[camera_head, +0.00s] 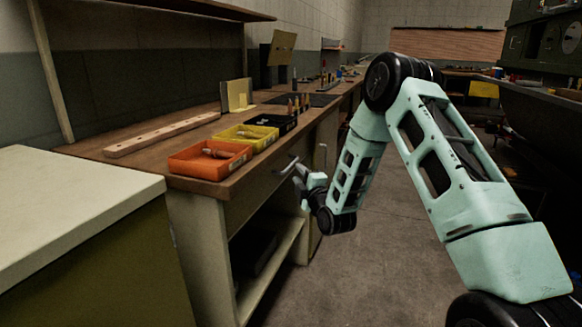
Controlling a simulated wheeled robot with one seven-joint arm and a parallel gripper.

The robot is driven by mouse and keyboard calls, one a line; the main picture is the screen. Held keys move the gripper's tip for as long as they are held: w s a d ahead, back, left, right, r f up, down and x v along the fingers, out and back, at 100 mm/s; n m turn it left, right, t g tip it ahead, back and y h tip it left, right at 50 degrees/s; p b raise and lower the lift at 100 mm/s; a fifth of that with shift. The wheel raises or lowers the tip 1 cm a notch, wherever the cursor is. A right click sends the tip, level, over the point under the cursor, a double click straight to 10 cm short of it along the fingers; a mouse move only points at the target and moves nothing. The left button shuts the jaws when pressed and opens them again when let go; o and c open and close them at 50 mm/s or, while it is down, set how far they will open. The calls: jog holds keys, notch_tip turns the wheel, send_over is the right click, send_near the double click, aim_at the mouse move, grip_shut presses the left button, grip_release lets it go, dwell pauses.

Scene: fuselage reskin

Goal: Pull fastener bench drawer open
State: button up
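The fastener bench (190,152) runs along the left with a wooden top. Its drawer (252,194) sits under the front edge and looks closed, its front flush with the bench. A metal bar handle (287,166) is on the drawer front. My gripper (297,177) is just right of the handle, pointing at the drawer front. Its two fingertips look apart, with nothing seen between them. The gripper is small in view, and I cannot tell whether it touches the handle.
Orange (210,160), yellow (246,136) and black (283,122) bins stand on the bench top near its front edge. A long wooden strip (162,134) lies behind them. A pale-topped cabinet (75,205) stands at the near left. The aisle floor (350,265) is clear.

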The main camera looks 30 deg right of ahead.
aim_at(291, 165)
jog(key=w, duration=0.4)
jog(key=w+r, duration=0.1)
jog(key=w, duration=0.1)
jog(key=shift+w+d, duration=0.4)
jog(key=shift+f, duration=0.1)
grip_shut()
